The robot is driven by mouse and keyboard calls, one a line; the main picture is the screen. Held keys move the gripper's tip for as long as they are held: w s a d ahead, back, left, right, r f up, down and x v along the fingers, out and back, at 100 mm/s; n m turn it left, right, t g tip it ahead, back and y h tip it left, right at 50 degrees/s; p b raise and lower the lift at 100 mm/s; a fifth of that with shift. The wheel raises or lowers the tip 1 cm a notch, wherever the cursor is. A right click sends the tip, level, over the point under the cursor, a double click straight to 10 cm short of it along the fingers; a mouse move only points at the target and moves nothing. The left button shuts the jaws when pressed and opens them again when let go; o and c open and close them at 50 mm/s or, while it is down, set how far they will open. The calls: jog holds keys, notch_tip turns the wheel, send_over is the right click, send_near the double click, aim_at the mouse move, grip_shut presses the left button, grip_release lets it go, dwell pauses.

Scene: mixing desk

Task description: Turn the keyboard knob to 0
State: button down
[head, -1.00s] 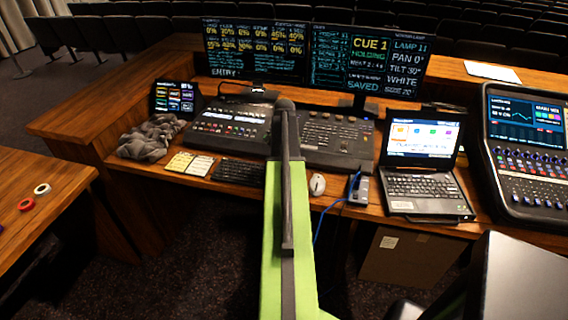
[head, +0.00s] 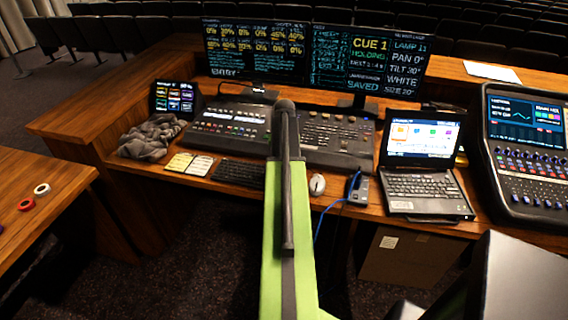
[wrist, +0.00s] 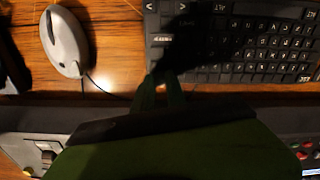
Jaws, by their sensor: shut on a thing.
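The black keyboard (head: 238,172) lies on the wooden desk, its right end hidden behind my green arm in the head view. In the wrist view the keyboard (wrist: 250,42) fills the upper right. My gripper (wrist: 162,82) is at the keyboard's lower left corner in the wrist view, beside the mouse. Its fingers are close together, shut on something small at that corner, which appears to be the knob. The knob itself is hidden by the fingers and dark shadow, so its setting cannot be read. In the head view my gripper is hidden behind the arm.
A white mouse (head: 317,184) lies right of the keyboard, with a small blue-grey device (head: 359,189) and a laptop (head: 428,185) further right. Yellow and white note pads (head: 190,164) lie left. A control console (head: 338,140) stands behind. A little bare wood separates keyboard and mouse.

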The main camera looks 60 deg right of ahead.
jog(key=n, duration=0.6)
dwell(0.6)
jog(key=c, duration=1.3)
grip_release()
jog(key=shift+r, duration=0.1)
notch_tip(320, 180, up, 17)
jog(key=p, duration=1.7)
jog(key=shift+r, duration=0.1)
